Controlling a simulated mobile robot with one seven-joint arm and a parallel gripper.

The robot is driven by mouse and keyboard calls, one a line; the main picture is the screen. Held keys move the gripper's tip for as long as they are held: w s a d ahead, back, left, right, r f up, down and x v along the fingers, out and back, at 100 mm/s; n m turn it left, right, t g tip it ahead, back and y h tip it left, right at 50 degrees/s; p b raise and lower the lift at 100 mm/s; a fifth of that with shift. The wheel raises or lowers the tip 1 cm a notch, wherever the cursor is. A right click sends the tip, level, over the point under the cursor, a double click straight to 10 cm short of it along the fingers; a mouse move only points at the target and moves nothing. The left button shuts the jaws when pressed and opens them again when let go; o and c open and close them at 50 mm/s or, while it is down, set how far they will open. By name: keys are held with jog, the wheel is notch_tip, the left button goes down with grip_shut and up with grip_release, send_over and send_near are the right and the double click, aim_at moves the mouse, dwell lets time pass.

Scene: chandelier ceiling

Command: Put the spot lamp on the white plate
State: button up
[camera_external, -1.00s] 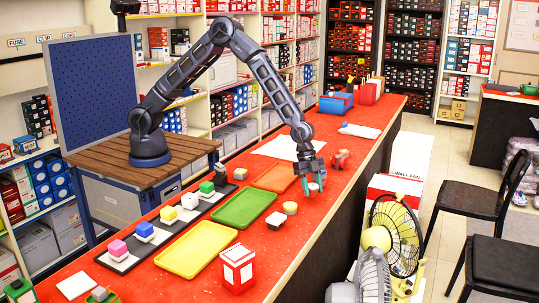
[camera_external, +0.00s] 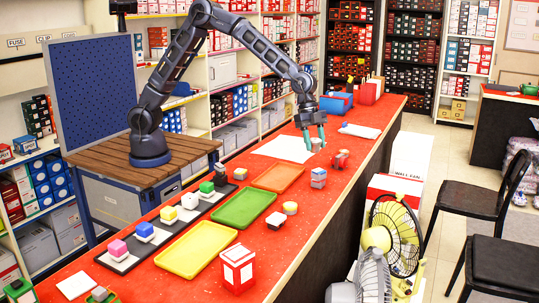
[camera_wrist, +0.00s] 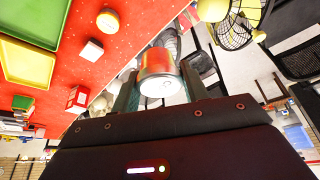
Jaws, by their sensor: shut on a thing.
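My gripper (camera_external: 315,139) is raised above the red counter, fingers pointing down. It is shut on the spot lamp (camera_wrist: 157,72), a short shiny cylinder with a reddish body and a pale round end. The lamp sits between the two fingers in the wrist view, and shows small between the fingertips (camera_external: 316,145) in the external view. A flat white sheet-like piece (camera_external: 284,149), possibly the white plate, lies on the counter left of my gripper. I cannot tell for sure that it is the plate.
A grey-blue block stack (camera_external: 318,178) stands below my gripper, with a small red object (camera_external: 340,158) to its right. Orange (camera_external: 277,178), green (camera_external: 243,208) and yellow (camera_external: 196,249) trays lie nearer the camera. A blue bin (camera_external: 336,103) stands farther back.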

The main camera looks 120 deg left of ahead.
jog(key=s+d+m, duration=0.1)
jog(key=d+m, duration=0.2)
jog(key=d, duration=1.9)
jog(key=m+g+h, duration=0.2)
jog(key=m+g, duration=0.2)
jog(key=m, duration=0.4)
send_over(71, 288)
jog(key=a, duration=0.2)
notch_tip(71, 288, down, 19)
jog(key=shift+d+r, duration=0.1)
jog(key=o, duration=0.6)
jog(key=shift+f, duration=0.2)
jog(key=o, duration=0.4)
jog(key=shift+r, duration=0.1)
